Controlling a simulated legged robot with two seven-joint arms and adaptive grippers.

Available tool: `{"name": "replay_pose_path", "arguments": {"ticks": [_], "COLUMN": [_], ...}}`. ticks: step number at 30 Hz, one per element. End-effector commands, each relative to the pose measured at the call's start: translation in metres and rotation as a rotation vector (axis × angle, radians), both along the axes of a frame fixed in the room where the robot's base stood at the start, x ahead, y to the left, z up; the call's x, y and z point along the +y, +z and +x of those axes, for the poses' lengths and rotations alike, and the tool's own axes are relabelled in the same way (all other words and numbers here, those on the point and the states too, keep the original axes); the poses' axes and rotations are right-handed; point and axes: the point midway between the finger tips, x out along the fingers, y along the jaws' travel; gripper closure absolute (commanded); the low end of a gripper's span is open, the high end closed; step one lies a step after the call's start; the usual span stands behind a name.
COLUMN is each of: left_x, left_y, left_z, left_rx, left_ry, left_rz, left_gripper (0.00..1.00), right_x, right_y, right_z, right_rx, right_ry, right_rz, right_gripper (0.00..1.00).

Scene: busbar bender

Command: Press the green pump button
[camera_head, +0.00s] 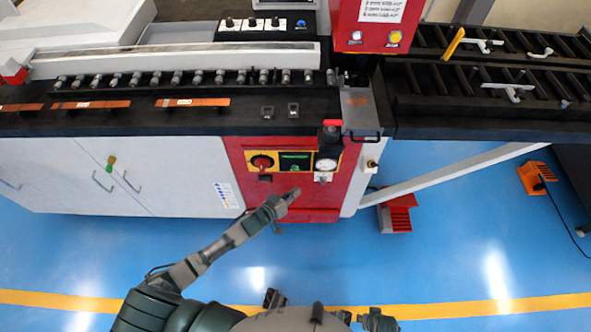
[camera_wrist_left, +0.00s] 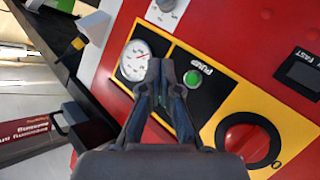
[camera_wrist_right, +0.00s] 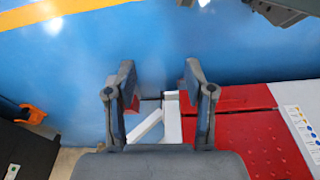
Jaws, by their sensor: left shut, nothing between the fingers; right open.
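The green pump button (camera_wrist_left: 192,79) shows in the left wrist view, on a black panel beside the word PUMP. In the head view the same black panel (camera_head: 295,161) with green marks sits on the red machine front; the button is too small to make out well there. My left gripper (camera_head: 295,192) is shut and empty, just below and in front of that panel. In the left wrist view its fingertips (camera_wrist_left: 166,72) appear just left of the button; I cannot tell whether they touch the panel. My right gripper (camera_wrist_right: 159,82) is open and empty, seen in its wrist view.
A pressure gauge (camera_head: 326,165) and a red rotary knob (camera_head: 262,162) flank the panel. White cabinets (camera_head: 120,175) lie left. A red pedal (camera_head: 396,217) and an orange pedal (camera_head: 535,180) stand on the blue floor.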

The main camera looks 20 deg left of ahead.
Motion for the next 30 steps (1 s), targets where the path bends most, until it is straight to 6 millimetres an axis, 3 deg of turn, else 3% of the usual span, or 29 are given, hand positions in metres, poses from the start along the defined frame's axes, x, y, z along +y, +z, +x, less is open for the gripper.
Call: {"name": "replay_pose_path", "arguments": {"ticks": [10,15,30], "left_x": [0.017,0.019,0.022], "left_y": [-0.004,-0.003,-0.001], "left_z": [0.033,0.050,0.060], "left_rx": [0.000,0.000,0.002], "left_ry": [0.001,0.001,0.001], "left_rz": [-0.004,-0.003,-0.003], "left_gripper": [1.00,1.00,1.00], "right_x": [0.004,0.002,0.001], "right_y": [0.050,0.065,0.075], "right_z": [0.007,0.006,0.007], "right_rx": [-0.017,-0.020,-0.021], "right_ry": [-0.007,-0.007,-0.008], "right_rz": [-0.006,-0.004,-0.005], "right_gripper": [0.46,0.46,0.46]}}
